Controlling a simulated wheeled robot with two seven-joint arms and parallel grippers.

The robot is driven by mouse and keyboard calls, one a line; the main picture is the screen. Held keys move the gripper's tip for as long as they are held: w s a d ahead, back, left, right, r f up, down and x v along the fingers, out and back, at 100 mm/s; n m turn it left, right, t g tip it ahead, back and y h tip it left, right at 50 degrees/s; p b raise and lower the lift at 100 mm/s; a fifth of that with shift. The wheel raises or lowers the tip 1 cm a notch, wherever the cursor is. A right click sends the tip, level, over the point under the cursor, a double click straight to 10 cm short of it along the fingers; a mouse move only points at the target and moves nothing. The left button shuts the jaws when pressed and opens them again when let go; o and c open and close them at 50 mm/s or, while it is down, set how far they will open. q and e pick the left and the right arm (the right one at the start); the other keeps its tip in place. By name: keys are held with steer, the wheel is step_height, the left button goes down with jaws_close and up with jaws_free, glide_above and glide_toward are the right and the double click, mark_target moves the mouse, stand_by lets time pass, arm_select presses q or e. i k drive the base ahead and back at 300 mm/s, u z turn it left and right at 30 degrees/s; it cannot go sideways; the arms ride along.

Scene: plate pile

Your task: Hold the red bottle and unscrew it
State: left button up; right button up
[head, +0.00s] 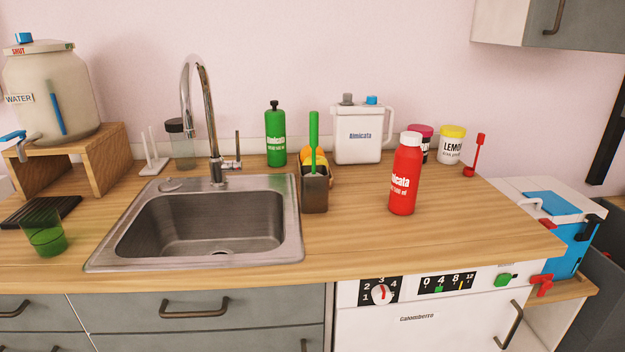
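The red bottle (403,182) stands upright on the wooden counter, right of the sink. Its white cap (411,138) is on top. White lettering runs across its front. Nothing touches the bottle. Neither of my grippers shows in the head view.
The sink (200,228) with its tall faucet (205,110) is to the left. A holder with a green-handled brush (314,180) stands between sink and bottle. A white jug (358,132) and two jars, one yellow-lidded (451,145), stand behind. The counter in front (400,240) is clear.

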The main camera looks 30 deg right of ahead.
mark_target(406, 171)
steer(key=u, duration=0.8)
steer(key=k, duration=0.7)
steer(key=z, duration=0.95)
steer(key=i, duration=0.3)
steer(key=z, duration=0.1)
